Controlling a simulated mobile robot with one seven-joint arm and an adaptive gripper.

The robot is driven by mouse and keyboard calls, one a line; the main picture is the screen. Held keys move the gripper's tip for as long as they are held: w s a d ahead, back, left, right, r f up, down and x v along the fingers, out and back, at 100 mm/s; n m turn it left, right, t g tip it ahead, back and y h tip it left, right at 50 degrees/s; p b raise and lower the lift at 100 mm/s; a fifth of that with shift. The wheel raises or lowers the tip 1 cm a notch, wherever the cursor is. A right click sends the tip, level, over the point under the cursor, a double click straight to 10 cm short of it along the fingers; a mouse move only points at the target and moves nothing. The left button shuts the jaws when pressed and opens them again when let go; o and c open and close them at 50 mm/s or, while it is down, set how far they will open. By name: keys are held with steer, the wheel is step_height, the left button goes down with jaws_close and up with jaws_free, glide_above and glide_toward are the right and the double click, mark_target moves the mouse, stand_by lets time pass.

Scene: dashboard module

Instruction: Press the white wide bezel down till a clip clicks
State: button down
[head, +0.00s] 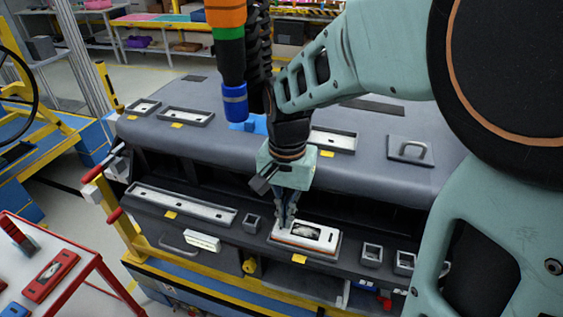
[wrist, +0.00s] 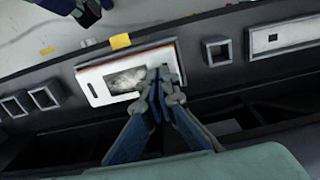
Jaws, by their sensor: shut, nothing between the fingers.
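The white wide bezel (head: 306,234) lies on its seat in the lower ledge of the dashboard module (head: 388,229), with a dark opening holding a pale patch. In the head view an orange-brown line shows under its near edge. It also shows in the wrist view (wrist: 97,85), with an orange-brown strip along its right and upper edges. My gripper (head: 286,226) points down at the bezel's left end, fingers together and empty. In the wrist view the fingertips (wrist: 163,75) overlap the bezel's right end. I cannot tell whether they touch it. The fingers hide part of that end.
Small square sockets (head: 372,253) sit to the right of the bezel, and another (head: 253,223) to its left. A long panel (head: 184,205) lies further left. A hanging tool (head: 234,100) is close to my arm. A red-framed table (head: 52,267) stands at the lower left.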

steer(key=shift+f+b, duration=0.5)
steer(key=shift+f, duration=0.35)
steer(key=shift+r, duration=0.1)
stand_by(0.6)
step_height(320, 180, up, 8)
steer(key=p, duration=0.6)
